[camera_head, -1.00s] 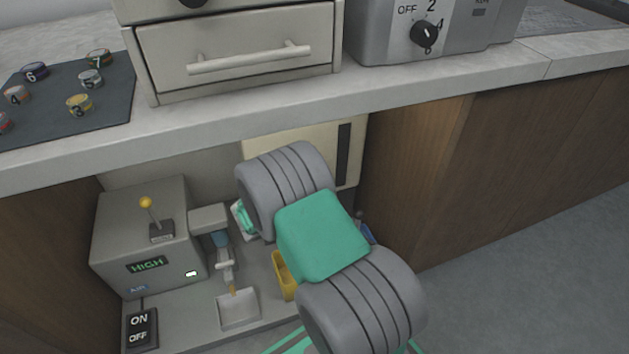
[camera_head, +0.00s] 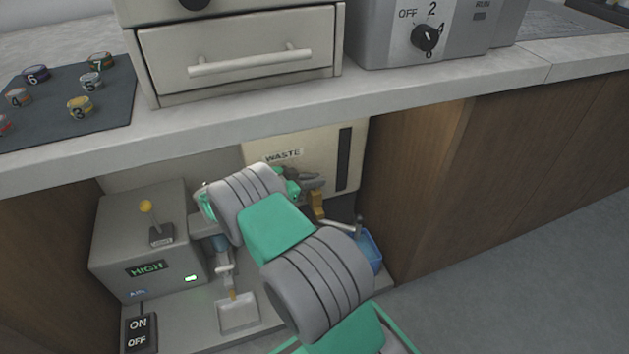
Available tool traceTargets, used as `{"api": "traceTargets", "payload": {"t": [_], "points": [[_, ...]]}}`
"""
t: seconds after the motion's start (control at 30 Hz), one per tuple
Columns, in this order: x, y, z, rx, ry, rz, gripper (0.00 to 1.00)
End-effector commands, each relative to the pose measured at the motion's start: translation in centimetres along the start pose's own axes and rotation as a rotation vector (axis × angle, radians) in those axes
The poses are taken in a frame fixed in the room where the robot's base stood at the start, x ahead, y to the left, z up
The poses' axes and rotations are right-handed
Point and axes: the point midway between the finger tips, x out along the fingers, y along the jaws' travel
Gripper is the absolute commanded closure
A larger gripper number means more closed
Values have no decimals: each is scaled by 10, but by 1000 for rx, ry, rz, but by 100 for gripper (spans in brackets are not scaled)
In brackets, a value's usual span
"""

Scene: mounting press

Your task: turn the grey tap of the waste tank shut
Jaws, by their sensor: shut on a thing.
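The waste tank (camera_head: 268,153) is a cream box with the word WASTE and a dark vertical strip, set back under the counter. My gripper (camera_head: 312,183) is at the lower front of the tank, beyond my green and grey arm. It is small and partly hidden by the arm. It is shut on the grey tap, whose handle is mostly hidden between the jaws, so its angle is hard to tell. A brass-coloured piece (camera_head: 318,206) shows just below the gripper.
A grey machine (camera_head: 138,230) with a yellow-knobbed lever and a HIGH display stands left, with an ON/OFF switch (camera_head: 139,333) in front. A small square tray (camera_head: 238,315) lies near my arm. A blue container (camera_head: 371,252) stands right of it. The counter edge (camera_head: 200,145) is overhead.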

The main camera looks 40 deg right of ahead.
Motion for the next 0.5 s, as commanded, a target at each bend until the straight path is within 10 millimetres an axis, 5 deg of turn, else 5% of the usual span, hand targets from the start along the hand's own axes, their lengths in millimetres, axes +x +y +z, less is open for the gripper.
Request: {"api": "traceTargets", "payload": {"t": [0.33,0.37,0.5], "points": [[2,0,4,-5,-5,1,100],[2,0,4,-5,-5,2,87],[1,0,3,-4,-3,2,75]]}}
